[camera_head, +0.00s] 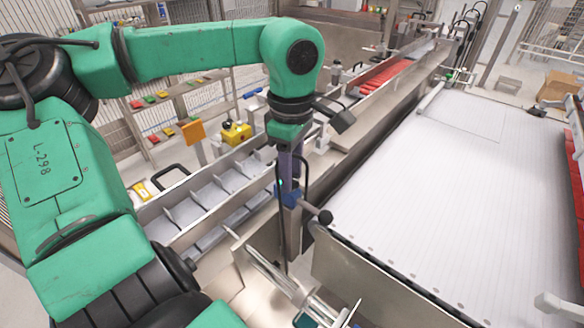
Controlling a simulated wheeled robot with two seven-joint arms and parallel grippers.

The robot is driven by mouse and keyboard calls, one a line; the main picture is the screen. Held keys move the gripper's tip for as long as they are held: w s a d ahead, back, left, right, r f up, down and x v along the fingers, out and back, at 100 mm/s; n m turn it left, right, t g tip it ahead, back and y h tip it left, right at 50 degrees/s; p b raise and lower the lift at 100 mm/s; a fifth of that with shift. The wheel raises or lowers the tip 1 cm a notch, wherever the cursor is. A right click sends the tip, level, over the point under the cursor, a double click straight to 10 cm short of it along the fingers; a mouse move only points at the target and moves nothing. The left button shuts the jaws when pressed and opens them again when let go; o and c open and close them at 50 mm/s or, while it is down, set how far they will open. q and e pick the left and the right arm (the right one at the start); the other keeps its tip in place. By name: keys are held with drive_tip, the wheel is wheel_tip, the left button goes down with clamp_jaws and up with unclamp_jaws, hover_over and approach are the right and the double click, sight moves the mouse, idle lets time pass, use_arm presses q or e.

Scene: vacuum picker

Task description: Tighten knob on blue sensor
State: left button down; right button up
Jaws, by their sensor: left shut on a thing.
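My left arm comes in from the left and bends down over the machine. Its gripper (290,182) points straight down and is shut at the blue sensor (291,197), which shows as a small blue part beside a metal post. The knob at the sensor is hidden by the fingers, so the exact contact is too small to see. A black ball-ended handle (325,217) sticks out just right of the sensor.
A wide white conveyor bed (440,190) fills the right side. A metal channel with dividers (205,200) runs on the left, near a yellow box (236,133). Metal rods (275,272) lie below the sensor. A rack with coloured bins stands behind.

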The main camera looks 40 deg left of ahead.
use_arm(q)
drive_tip(key=shift+w+r+m, duration=0.1)
drive_tip(key=shift+r+m, duration=0.1)
drive_tip(key=shift+m, duration=1.1)
drive_tip(key=c, duration=0.5)
unclamp_jaws()
drive_tip(key=shift+f, duration=0.1)
wheel_tip(320, 180, up, 15)
drive_tip(key=shift+f, duration=0.2)
